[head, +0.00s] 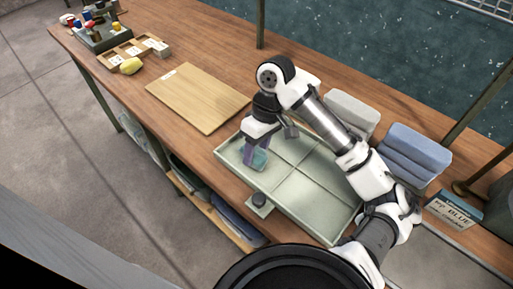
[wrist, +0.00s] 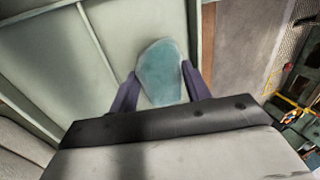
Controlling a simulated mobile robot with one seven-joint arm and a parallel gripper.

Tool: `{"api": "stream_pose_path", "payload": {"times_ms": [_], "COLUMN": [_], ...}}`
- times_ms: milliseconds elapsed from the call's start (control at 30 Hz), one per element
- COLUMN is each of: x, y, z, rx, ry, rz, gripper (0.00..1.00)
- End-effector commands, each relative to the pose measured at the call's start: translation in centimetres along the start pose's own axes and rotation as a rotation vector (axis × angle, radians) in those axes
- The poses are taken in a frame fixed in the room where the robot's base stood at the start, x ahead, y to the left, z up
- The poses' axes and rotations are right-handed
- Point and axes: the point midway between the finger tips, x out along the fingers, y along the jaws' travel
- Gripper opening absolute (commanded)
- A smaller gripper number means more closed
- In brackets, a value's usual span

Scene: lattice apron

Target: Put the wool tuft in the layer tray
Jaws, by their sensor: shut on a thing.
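The wool tuft (wrist: 160,72) is a blue-green rounded piece between the two purple fingers of my gripper (wrist: 158,85) in the wrist view. In the head view my gripper (head: 252,158) points down with the tuft (head: 259,160) at its fingertips. The layer tray (head: 291,185) is pale green with raised dividers and a rim. My gripper is over its left compartment, near the left rim. The tray floor (wrist: 110,40) shows behind the tuft in the wrist view. I cannot tell whether the tuft touches the floor.
A wooden board (head: 198,98) lies left of the tray. A grey block (head: 351,112) and blue folded wool (head: 413,154) stand behind it. A small dark knob on a plate (head: 259,201) sits at the front rim. A "BLUE" sign (head: 455,209) stands at right.

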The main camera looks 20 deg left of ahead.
Motion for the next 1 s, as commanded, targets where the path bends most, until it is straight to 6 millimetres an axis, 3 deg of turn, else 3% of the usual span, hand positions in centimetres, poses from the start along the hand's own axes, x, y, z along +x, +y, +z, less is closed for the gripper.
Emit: {"api": "stream_pose_path", "payload": {"times_ms": [233,267,400,800,1000], "x": [0.4,0.3,0.3,0.2,-1.1], "y": [0.1,0.1,0.1,0.2,0.2], "z": [0.0,0.0,0.0,0.0,0.0], "rx": [0.001,0.000,0.001,0.003,0.004], "ry": [0.000,0.000,0.000,0.000,0.000], "rz": [-0.001,0.000,0.000,0.001,0.004], "gripper": [0.26,0.52,0.69,0.69,0.69]}}
